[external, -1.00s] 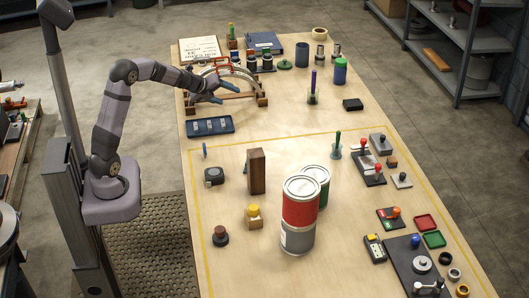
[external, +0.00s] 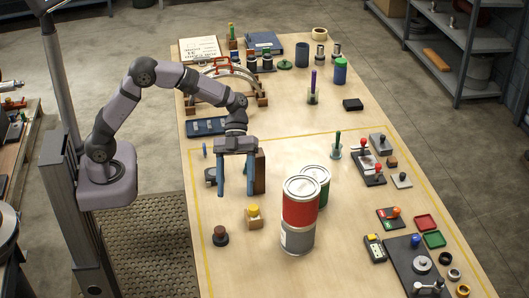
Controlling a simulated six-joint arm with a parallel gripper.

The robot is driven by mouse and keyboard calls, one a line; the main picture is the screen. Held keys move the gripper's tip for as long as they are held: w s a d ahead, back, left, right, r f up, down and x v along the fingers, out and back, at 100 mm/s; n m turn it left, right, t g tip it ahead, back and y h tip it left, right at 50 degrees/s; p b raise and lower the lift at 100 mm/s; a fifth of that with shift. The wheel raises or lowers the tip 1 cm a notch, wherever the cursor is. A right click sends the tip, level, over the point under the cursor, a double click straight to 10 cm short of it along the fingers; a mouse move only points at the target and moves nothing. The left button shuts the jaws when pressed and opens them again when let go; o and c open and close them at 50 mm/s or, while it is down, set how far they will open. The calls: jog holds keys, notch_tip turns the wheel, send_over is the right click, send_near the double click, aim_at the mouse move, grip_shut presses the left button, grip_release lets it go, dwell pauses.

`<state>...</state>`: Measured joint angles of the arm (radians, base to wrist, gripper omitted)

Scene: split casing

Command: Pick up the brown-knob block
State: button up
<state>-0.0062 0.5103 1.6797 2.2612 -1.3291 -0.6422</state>
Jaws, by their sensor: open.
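A small dark block with a brown knob (external: 220,236) on top stands upright on the left part of the table, near its left edge. My gripper (external: 236,194) is open and empty, with its two blue fingers pointing down. It appears in the air behind the brown-knob block and a little to its right, apart from it. Nothing hides the brown-knob block.
A wooden block with a yellow knob (external: 254,217) stands right of the brown-knob block. A large red and grey can (external: 299,212) stands to the right.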

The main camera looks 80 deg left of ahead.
notch_tip(320, 180, down, 5)
jog(key=s+g, duration=0.1)
jog(key=s, duration=0.1)
jog(key=n+t+h+b, duration=0.1)
jog(key=n+h+b, duration=0.3)
send_near(220, 234)
jog(key=f, duration=0.1)
jog(key=d+f, duration=0.1)
jog(key=shift+f, duration=0.35)
jog(key=shift+s+d+f+p, duration=0.1)
jog(key=shift+s+d+p, duration=0.05)
jog(key=shift+d+p, duration=0.4)
jog(key=shift+d+f, duration=0.3)
jog(key=shift+d, duration=0.15)
jog(key=shift+s+d+p, duration=0.15)
jog(key=shift+d+p, duration=0.2)
jog(key=shift+p, duration=0.3)
jog(key=p+x, duration=0.2)
jog(key=x, duration=0.1)
jog(key=shift+f, duration=0.15)
jog(key=shift+d+f+y, duration=0.3)
jog(key=shift+d+f, duration=0.05)
jog(key=shift+d, duration=0.2)
jog(key=shift+c, duration=0.4)
jog(key=c, duration=1.3)
